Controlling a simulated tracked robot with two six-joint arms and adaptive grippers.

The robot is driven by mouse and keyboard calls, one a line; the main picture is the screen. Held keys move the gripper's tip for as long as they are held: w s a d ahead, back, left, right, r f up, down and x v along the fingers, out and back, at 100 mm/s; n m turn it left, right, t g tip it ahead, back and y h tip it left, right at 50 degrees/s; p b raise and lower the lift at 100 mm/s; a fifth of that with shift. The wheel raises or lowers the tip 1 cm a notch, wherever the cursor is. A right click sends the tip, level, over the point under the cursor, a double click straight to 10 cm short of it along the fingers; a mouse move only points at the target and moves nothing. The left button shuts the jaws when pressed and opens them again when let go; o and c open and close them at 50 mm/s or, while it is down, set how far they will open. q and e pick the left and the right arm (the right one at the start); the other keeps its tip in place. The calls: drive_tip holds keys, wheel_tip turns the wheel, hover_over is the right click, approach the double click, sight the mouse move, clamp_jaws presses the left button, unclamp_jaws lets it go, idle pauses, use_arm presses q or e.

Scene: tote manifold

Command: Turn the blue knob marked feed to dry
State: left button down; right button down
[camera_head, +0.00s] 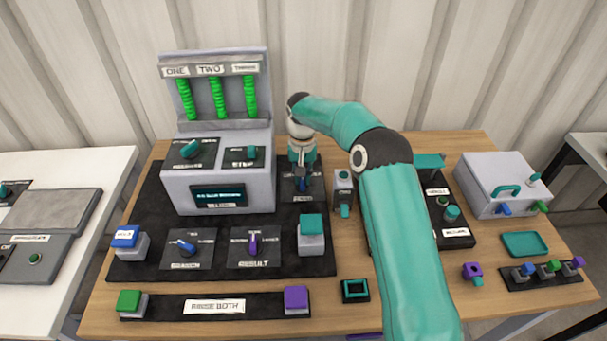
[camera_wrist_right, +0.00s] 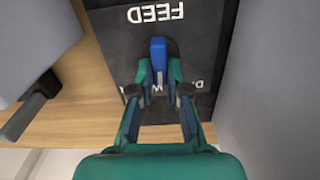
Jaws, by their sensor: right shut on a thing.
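The blue feed knob (camera_wrist_right: 158,55) sits on a dark plate (camera_wrist_right: 205,25) lettered FEED in the right wrist view. My right gripper (camera_wrist_right: 160,75) is shut on the knob, with a teal finger on each side of it. The lettering by the fingers is partly covered, so I cannot read the knob's setting. In the head view the right gripper (camera_head: 302,178) points down at the feed plate (camera_head: 303,197), right of the grey console; the knob is mostly hidden there. My left gripper is not in view.
The grey console (camera_head: 218,185) with green columns stands close left of the gripper. A grey ON switch block (camera_head: 342,182) stands close right. Other knobs and buttons are in front, including a purple result knob (camera_head: 253,244). A grey box (camera_head: 497,180) stands at the right.

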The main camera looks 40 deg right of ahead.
drive_tip(key=n, duration=0.3)
drive_tip(key=shift+w+a+r+n, duration=0.1)
drive_tip(key=shift+w+a+n, duration=0.05)
drive_tip(key=shift+n, duration=0.25)
drive_tip(key=shift+a+n+p, duration=0.15)
drive_tip(key=shift+n+p, duration=0.3)
drive_tip(key=shift+n, duration=1.45)
drive_tip(key=c, duration=1.1)
unclamp_jaws()
drive_tip(key=shift+c, duration=0.2)
wheel_tip(320, 180, up, 12)
drive_tip(key=shift+f, duration=0.2)
